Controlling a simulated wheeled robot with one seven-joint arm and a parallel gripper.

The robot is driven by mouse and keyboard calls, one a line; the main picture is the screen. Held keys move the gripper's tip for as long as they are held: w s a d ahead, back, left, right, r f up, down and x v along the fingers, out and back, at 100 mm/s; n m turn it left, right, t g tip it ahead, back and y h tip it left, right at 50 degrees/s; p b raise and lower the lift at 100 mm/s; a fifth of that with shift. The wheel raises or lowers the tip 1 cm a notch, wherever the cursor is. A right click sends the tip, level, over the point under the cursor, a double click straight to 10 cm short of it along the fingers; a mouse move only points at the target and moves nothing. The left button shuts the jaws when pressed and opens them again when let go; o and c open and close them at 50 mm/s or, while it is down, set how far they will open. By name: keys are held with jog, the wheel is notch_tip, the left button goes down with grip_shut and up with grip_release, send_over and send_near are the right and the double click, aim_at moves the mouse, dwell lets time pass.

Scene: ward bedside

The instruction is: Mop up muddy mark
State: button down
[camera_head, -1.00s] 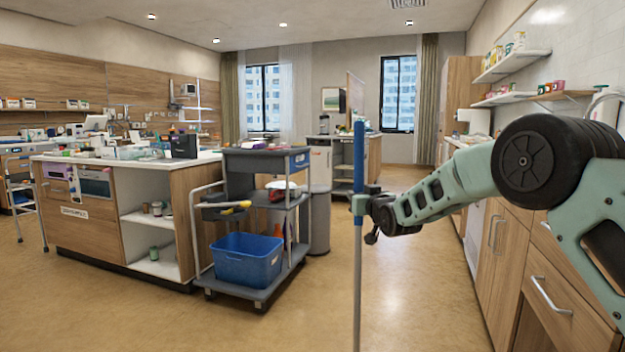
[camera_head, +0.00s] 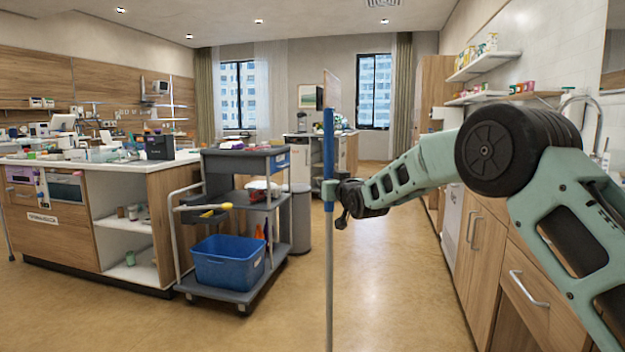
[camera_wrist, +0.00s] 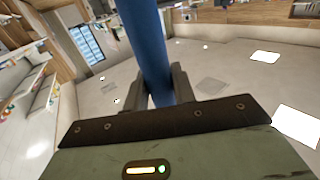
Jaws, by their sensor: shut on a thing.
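My gripper (camera_head: 332,192) is shut on the blue grip of a mop handle (camera_head: 329,150). The handle stands upright, with a blue upper part and a grey pole running down out of the bottom of the head view. Its lower end and any mop head are out of view. In the wrist view, the two dark fingers (camera_wrist: 166,88) hold the blue handle (camera_wrist: 148,40) between them. I see no muddy mark on the visible tan floor (camera_head: 400,300).
A grey cart (camera_head: 232,297) with a blue bucket (camera_head: 229,268) stands to the left of the handle. A grey bin (camera_head: 299,225) is behind it. A wooden island (camera_head: 120,250) is at left. Wooden cabinets (camera_head: 480,270) line the right. Floor between cart and cabinets is clear.

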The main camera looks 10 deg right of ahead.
aim_at(331, 170)
jog(key=shift+r+p, duration=0.75)
jog(key=shift+r, duration=1.05)
